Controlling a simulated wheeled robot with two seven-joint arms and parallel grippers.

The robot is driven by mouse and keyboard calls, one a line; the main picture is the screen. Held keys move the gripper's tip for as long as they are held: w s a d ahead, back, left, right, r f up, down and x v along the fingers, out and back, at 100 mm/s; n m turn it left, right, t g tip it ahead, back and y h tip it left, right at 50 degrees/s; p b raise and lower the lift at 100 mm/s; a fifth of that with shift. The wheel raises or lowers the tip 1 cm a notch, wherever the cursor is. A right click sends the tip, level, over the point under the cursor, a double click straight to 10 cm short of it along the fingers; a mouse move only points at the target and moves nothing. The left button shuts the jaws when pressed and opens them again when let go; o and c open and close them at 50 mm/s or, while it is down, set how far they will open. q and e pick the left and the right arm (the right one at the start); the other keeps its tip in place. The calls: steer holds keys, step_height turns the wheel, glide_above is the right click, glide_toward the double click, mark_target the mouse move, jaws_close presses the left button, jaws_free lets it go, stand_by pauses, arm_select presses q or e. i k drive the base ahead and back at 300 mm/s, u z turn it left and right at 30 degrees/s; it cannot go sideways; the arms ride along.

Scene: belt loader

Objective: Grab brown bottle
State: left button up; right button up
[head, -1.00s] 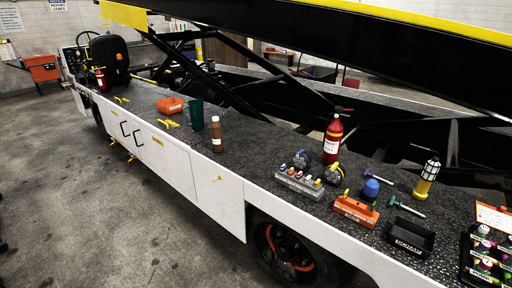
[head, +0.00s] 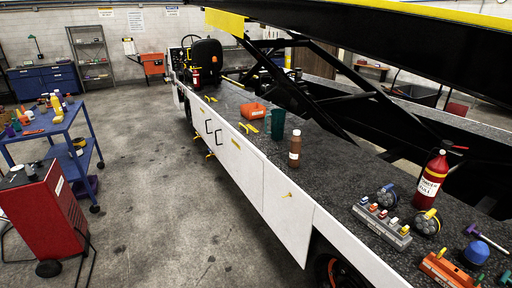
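The brown bottle (head: 295,149) stands upright on the dark speckled deck of the belt loader (head: 330,178), close to the deck's white side edge. It has a pale cap and a light label band. Nothing touches it. A dark green cup (head: 278,121) stands just behind it. Neither of my grippers shows in the head view.
An orange bin (head: 253,111) sits farther back on the deck. A red fire extinguisher (head: 431,180), a grey block rack (head: 381,226) and an orange tool holder (head: 445,270) stand at right. A blue cart (head: 60,128) and a red cabinet (head: 45,215) stand at left. Floor between is open.

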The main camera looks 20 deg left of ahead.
mark_target(295, 142)
steer(key=u, duration=0.45)
steer(key=i, duration=0.8)
steer(key=z, duration=0.4)
steer(key=i, duration=0.9)
steer(key=z, duration=0.75)
